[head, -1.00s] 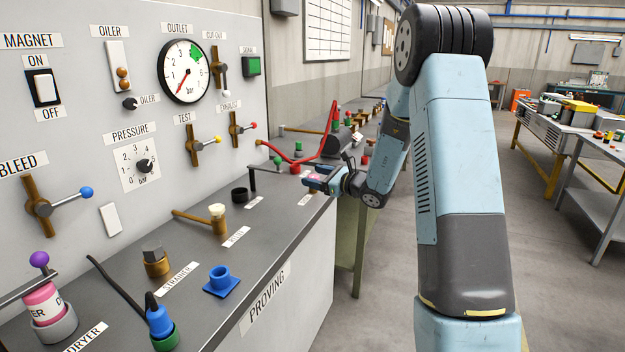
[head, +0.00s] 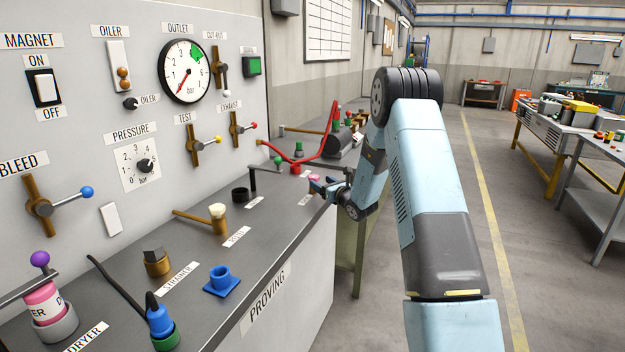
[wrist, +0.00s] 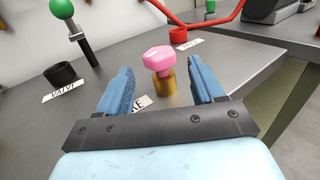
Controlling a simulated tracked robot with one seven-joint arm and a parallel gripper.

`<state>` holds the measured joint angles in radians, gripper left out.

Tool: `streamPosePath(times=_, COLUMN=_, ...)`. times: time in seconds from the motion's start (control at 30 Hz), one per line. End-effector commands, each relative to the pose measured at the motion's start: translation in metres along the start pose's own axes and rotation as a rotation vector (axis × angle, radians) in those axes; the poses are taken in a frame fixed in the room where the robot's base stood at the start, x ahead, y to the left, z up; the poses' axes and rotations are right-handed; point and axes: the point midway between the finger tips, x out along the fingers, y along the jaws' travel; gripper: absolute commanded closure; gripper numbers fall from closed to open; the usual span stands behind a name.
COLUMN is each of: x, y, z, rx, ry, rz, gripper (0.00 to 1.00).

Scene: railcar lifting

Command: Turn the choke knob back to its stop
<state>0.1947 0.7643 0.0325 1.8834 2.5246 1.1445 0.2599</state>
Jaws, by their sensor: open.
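The choke knob (wrist: 158,60) is pink, many-sided, and sits on a brass stem that stands on the grey bench top. A partly hidden label ending in "KE" lies in front of it. In the head view the knob (head: 315,177) is a small pink spot near the bench's far right edge, partly covered by my gripper (head: 318,187). In the wrist view my gripper (wrist: 160,70) is open. Its two blue fingers stand apart, one left and one right of the knob, with visible gaps. The knob appears slightly beyond the fingertips; exact depth is hard to tell.
A lever with a green ball (wrist: 62,10) and a black cup (wrist: 62,75) stand left of the knob. A red fitting (wrist: 178,34) and a red hose (wrist: 225,22) lie behind it. The gauge panel (head: 110,100) rises on the left. Floor right of the bench is open.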

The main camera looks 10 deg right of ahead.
Motion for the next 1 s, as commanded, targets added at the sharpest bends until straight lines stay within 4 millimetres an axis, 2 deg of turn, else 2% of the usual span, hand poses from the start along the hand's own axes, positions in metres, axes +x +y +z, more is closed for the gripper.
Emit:
streamPosePath(times=0.2, x=0.036, y=0.0, z=0.0, rx=-0.002, ry=-0.001, rz=0.001, gripper=0.33)
streamPosePath(times=0.4, x=0.057, y=0.0, z=0.0, rx=-0.001, ry=0.001, rz=0.001, gripper=0.33)
streamPosePath(times=0.83, x=0.063, y=-0.001, z=0.0, rx=-0.001, ry=0.0, rz=-0.001, gripper=0.34)
streamPosePath(times=1.0, x=0.063, y=-0.001, z=0.0, rx=-0.001, ry=0.0, rz=-0.001, gripper=0.5)
